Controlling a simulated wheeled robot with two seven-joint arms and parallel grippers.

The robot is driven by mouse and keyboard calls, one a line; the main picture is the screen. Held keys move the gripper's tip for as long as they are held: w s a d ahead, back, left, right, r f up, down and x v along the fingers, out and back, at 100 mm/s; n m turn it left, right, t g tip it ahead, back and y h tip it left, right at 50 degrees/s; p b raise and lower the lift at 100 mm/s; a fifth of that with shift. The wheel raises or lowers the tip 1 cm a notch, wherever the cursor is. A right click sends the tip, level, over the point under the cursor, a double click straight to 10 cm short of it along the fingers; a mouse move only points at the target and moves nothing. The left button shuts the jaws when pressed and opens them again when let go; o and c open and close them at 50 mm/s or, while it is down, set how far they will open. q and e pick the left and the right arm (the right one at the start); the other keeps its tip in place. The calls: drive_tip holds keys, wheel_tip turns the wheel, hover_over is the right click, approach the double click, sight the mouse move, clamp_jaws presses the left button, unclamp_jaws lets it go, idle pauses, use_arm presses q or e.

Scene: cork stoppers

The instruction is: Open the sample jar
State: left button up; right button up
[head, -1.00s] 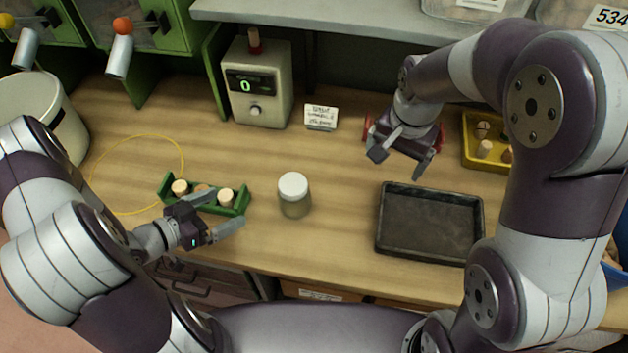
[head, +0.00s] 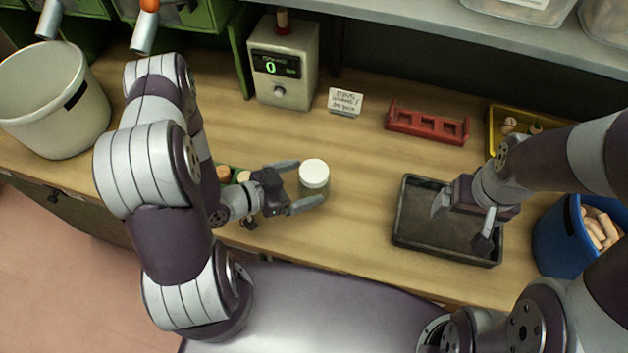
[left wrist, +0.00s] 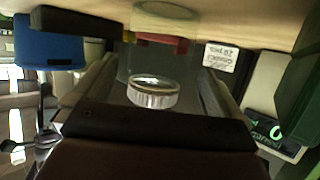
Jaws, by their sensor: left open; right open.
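The sample jar (head: 316,182) stands upright on the bench, a squat jar with a white lid (head: 314,173) on it. In the left wrist view, which is upside down, the ribbed lid (left wrist: 152,94) shows between the fingers. My left gripper (head: 307,183) is open at the jar, its fingertips on either side of it. I cannot tell whether they touch it. My right gripper (head: 464,226) is open and empty above the dark tray (head: 412,226).
A green rack (head: 236,178) with corks is partly hidden behind my left arm. A red rack (head: 428,124), a small sign (head: 345,101) and a display device (head: 283,65) stand at the back. A yellow tray (head: 491,130) and blue bin (head: 557,240) are at right.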

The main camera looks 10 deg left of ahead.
sight(309, 172)
use_arm(q)
drive_tip(key=x, duration=0.4)
drive_tip(key=shift+s+d+r, duration=0.1)
drive_tip(key=shift+s, duration=0.05)
drive_tip(key=c, duration=1.1)
drive_tip(key=shift+r, duration=0.15)
drive_tip(key=shift+r, duration=0.35)
wheel_tip(309, 172, up, 3)
drive_tip(key=shift+f, duration=0.1)
drive_tip(key=s+d+r, duration=0.3)
drive_tip(key=d+r, duration=0.4)
drive_tip(key=d, duration=0.4)
drive_tip(key=shift+b, duration=0.4)
drive_tip(key=shift+r, duration=0.15)
drive_tip(key=o, duration=0.5)
drive_tip(key=c, duration=0.8)
